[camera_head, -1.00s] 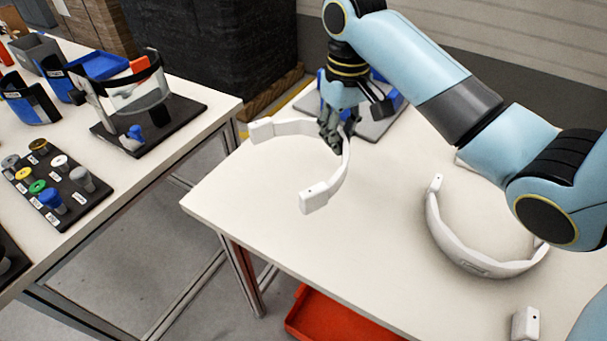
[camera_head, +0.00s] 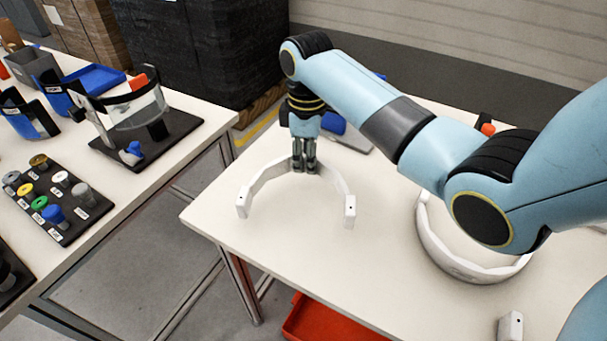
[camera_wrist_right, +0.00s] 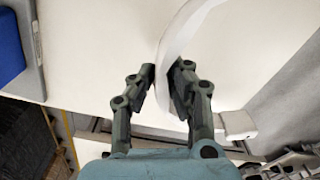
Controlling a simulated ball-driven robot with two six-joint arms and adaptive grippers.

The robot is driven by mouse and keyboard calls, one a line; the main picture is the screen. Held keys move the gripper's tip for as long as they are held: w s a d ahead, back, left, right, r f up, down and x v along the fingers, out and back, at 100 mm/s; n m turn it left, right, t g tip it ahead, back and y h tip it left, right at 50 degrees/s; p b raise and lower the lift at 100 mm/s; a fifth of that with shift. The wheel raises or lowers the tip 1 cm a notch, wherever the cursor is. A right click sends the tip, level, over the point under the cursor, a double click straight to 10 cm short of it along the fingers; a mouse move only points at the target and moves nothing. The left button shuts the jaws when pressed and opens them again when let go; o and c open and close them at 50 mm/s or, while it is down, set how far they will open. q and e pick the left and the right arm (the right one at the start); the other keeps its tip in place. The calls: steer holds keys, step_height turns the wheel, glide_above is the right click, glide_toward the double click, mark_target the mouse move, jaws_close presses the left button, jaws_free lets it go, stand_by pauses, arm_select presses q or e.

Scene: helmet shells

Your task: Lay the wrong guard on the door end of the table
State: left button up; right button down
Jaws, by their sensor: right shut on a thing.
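A white curved guard (camera_head: 270,174) is held by my right gripper (camera_head: 304,168) near the left end of the white table (camera_head: 290,245). The fingers close on the middle of its band, and its two block ends point toward the front of the table. In the right wrist view the band (camera_wrist_right: 178,50) passes between the fingers of the gripper (camera_wrist_right: 170,88). I cannot tell whether the guard touches the table. A second white guard (camera_head: 460,265) lies on the table at the right, partly hidden by my arm. My left gripper is not in view.
A grey board with a blue part (camera_head: 333,123) lies behind the gripper. A side table at the left holds a visor on a black stand (camera_head: 150,140) and a tray of coloured knobs (camera_head: 60,200). A red bin (camera_head: 325,320) is below. The table's front middle is clear.

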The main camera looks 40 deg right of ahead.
mark_target(304, 185)
steer(key=shift+w+a+f, duration=0.15)
steer(key=shift+w+f, duration=0.05)
steer(key=shift+w, duration=0.05)
steer(key=shift+f, duration=1.95)
steer(key=c, duration=1.4)
jaws_free()
steer(key=shift+o, duration=0.2)
steer(key=shift+r, duration=0.1)
step_height(304, 185, up, 12)
steer(key=shift+f, duration=0.1)
